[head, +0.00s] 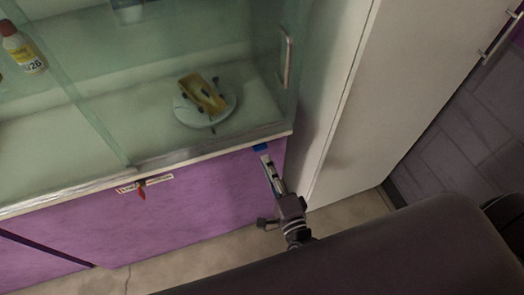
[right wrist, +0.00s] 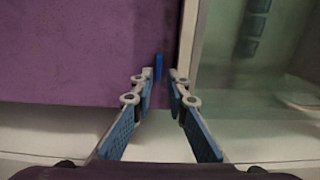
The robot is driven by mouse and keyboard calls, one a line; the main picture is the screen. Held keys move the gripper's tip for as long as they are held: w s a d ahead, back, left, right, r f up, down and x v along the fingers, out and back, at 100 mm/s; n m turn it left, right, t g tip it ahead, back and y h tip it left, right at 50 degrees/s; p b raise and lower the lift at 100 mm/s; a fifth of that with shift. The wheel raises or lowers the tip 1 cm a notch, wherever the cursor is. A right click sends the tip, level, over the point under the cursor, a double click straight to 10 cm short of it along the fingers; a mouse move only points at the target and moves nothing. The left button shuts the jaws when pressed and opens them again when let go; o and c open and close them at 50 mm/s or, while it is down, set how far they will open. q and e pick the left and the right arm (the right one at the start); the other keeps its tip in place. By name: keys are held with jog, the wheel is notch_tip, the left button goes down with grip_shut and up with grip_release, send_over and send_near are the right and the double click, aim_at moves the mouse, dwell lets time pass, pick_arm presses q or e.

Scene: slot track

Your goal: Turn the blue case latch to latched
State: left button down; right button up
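The blue case latch (head: 261,148) is a small blue piece at the top right end of the purple case front, just under the glass case's lower edge. It also shows in the right wrist view (right wrist: 158,66) as a narrow blue bar. My right gripper (head: 266,160) is close in front of the latch and partly covers it. In the right wrist view my right gripper (right wrist: 161,76) has its fingers apart, with the blue latch just beyond the gap between the tips. Contact cannot be told. My left gripper is not in view.
The glass case (head: 150,145) holds a round stand (head: 205,112) with a yellow-brown item. A red pointer (head: 141,190) with a label is on the purple front (head: 190,205). A white cabinet (head: 345,110) stands close to the right of the case.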

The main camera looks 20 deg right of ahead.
aim_at(261, 150)
jog(key=w, duration=0.4)
jog(key=shift+w+f, duration=0.1)
jog(key=shift+w, duration=0.25)
jog(key=c, duration=0.4)
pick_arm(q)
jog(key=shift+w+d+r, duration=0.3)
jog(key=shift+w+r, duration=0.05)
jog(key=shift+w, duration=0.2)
pick_arm(e)
grip_shut()
